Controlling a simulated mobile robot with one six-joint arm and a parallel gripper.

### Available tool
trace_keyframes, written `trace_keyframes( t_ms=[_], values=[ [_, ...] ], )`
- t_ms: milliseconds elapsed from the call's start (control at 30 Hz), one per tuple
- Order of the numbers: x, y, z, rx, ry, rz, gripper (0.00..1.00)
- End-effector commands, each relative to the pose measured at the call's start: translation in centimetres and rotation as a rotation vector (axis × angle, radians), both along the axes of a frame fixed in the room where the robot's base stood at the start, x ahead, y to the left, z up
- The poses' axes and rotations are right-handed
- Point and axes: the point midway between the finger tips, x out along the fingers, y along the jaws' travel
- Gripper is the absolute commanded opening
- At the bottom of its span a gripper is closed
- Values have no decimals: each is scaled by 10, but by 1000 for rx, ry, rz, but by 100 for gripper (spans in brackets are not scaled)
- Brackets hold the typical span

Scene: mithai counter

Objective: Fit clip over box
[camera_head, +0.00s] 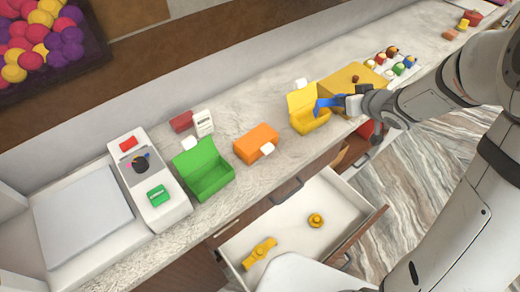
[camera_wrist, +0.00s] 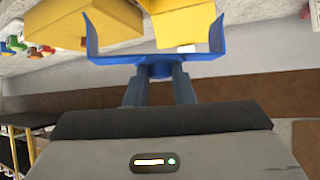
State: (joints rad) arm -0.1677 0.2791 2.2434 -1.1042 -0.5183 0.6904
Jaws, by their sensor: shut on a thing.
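My gripper (camera_head: 358,104) is shut on a blue clip (camera_head: 330,103). In the wrist view the clip (camera_wrist: 158,60) is a wide U with two upright prongs, its stem between my fingers (camera_wrist: 158,88). The prongs point toward a yellow box (camera_wrist: 185,22) with a white tag. In the head view this yellow box (camera_head: 300,122) stands on the counter with its lid raised, and the clip overlaps its right side. I cannot tell whether they touch. An orange box (camera_head: 255,141) is closed, with a white tag. A green box (camera_head: 208,180) is open and empty.
A larger yellow block (camera_head: 352,78) stands right of the yellow box, with small coloured sweets (camera_head: 398,66) beyond. A scale-like device (camera_head: 150,190) stands at the left.

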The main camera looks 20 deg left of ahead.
Motion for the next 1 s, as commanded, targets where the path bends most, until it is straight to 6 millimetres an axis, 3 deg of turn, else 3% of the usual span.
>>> trace_keyframes(
  t_ms=[33,200,300,400,567,800,1000],
  values=[
    [-12,35,-5,0,-5,92,0],
    [-60,126,-7,-4,-1,357,0],
    [-89,163,-9,-13,6,477,0],
    [-110,187,-10,-21,12,562,0],
    [-127,202,-16,-30,19,625,0],
    [-129,203,-60,-31,22,628,0],
    [-128,203,-79,-31,20,628,0]
  ],
)
